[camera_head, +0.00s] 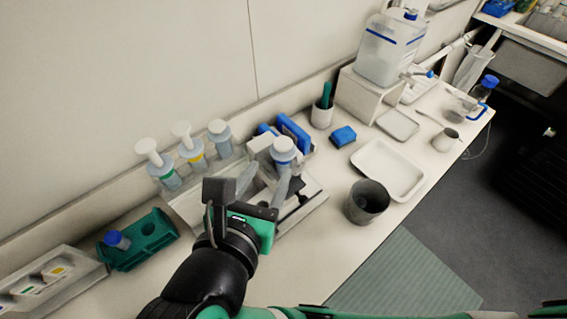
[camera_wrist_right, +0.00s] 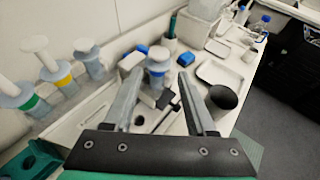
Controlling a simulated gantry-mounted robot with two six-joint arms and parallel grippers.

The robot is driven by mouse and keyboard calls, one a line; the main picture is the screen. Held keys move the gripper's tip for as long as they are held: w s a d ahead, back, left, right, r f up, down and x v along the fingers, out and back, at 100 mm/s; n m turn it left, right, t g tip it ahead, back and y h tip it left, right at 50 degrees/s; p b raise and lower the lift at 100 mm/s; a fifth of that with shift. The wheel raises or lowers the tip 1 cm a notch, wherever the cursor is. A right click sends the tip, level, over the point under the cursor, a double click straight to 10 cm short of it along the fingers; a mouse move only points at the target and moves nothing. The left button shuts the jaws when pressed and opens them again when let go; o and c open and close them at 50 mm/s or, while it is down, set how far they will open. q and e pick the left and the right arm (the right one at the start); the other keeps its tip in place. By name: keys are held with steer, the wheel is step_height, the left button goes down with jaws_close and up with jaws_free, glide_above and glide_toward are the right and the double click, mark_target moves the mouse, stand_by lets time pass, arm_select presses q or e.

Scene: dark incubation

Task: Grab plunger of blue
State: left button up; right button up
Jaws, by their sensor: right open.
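A pipette with a blue band and pale top (camera_head: 283,149) stands upright near a grey device, beyond my right gripper. In the right wrist view, the blue-banded pipette (camera_wrist_right: 158,62) shows between and beyond the fingertips. My right gripper (camera_head: 266,172) is open, its two grey fingers apart and empty; it also shows in the right wrist view (camera_wrist_right: 162,82). I cannot tell the exact gap between fingers and pipette. To the left stand a green-banded pipette (camera_head: 158,162), a yellow-banded one (camera_head: 188,146) and a grey-blue one (camera_head: 219,137). My left gripper is not in view.
A teal rack (camera_head: 152,233) holds a blue-capped tube. A grey tray of small boxes (camera_head: 80,284) is at lower left. A dark cup (camera_head: 367,203), white tray (camera_head: 408,183) and blue block (camera_head: 343,136) stand to the right. A large carboy (camera_head: 388,52) is behind.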

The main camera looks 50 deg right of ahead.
mark_target(282, 146)
steer(key=p+x, duration=0.1)
steer(key=x, duration=0.4)
steer(key=shift+w+d+p, duration=0.1)
steer(key=shift+d+p, duration=0.2)
steer(key=shift+d, duration=0.1)
steer(key=shift+w+d+f, duration=0.2)
steer(key=shift+d, duration=0.05)
steer(key=p+x, duration=0.1)
steer(key=x, duration=0.3)
steer(key=shift+w+d+p, duration=0.15)
steer(key=shift+w+p, duration=0.05)
steer(key=shift+p, duration=0.15)
steer(key=shift+w+d+f, duration=0.2)
steer(key=shift+d+f, duration=0.05)
jaws_close()
